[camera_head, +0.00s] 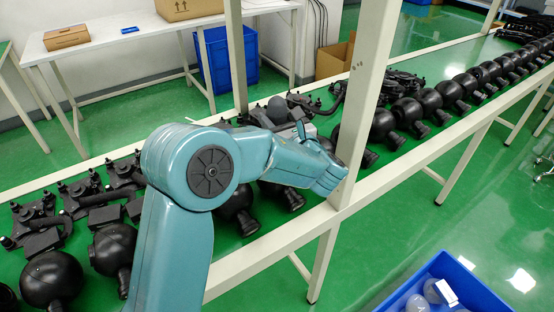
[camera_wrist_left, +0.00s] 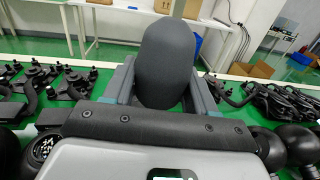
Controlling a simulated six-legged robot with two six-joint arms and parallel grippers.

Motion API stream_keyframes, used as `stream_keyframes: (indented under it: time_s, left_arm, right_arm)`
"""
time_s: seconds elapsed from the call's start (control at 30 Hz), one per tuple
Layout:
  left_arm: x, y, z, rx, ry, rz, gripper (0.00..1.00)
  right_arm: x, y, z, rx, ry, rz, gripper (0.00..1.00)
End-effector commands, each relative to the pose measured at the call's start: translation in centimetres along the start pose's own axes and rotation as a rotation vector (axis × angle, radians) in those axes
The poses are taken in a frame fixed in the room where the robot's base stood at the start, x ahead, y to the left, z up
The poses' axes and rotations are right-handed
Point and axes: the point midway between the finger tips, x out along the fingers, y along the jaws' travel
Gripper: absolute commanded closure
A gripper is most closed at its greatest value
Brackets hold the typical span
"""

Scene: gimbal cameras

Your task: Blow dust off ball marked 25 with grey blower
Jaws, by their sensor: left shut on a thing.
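My left arm reaches over the green bench in the head view, and its gripper (camera_head: 288,122) is partly hidden behind the wrist. In the left wrist view the gripper (camera_wrist_left: 163,88) is shut on the grey blower, one finger on each side. The blower (camera_wrist_left: 167,55) is a smooth, rounded, dark grey bulb standing upright. It also shows as a small grey dome in the head view (camera_head: 278,107). Its nozzle cannot be made out. Several black balls line the bench; I cannot read a 25 on any. My right gripper is not in view.
A row of black balls (camera_head: 383,125) runs along the bench's front edge. Black bracket parts (camera_head: 35,220) lie behind. A pale post (camera_head: 357,100) rises close beside my left wrist. A blue bin (camera_head: 445,285) stands at lower right.

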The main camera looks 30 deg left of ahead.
Motion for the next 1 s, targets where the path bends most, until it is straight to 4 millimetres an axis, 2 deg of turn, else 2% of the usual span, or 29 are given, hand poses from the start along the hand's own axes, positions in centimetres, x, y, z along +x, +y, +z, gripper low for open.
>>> stream_keyframes:
  time_s: [0.1, 0.13, 0.17, 0.2, 0.6, 1.0]
  left_arm:
    - [0.0, 0.0, 0.0, 0.0, 0.0, 0.0, 1.0]
    - [0.0, 0.0, 0.0, 0.0, 0.0, 0.0, 0.53]
    - [0.0, 0.0, 0.0, 0.0, 0.0, 0.0, 0.63]
    - [0.0, 0.0, 0.0, 0.0, 0.0, 0.0, 0.67]
    - [0.0, 0.0, 0.3, -0.001, -0.001, 0.0, 0.67]
    - [0.0, 0.0, 4.6, -0.002, -0.001, 0.0, 0.67]
  right_arm:
    - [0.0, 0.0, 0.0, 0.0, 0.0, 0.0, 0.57]
    - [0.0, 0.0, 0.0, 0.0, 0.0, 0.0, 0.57]
    - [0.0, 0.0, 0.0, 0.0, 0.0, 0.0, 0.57]
    - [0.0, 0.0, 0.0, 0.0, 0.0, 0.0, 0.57]
    - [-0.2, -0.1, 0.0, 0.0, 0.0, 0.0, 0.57]
    - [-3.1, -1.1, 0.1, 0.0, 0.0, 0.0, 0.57]
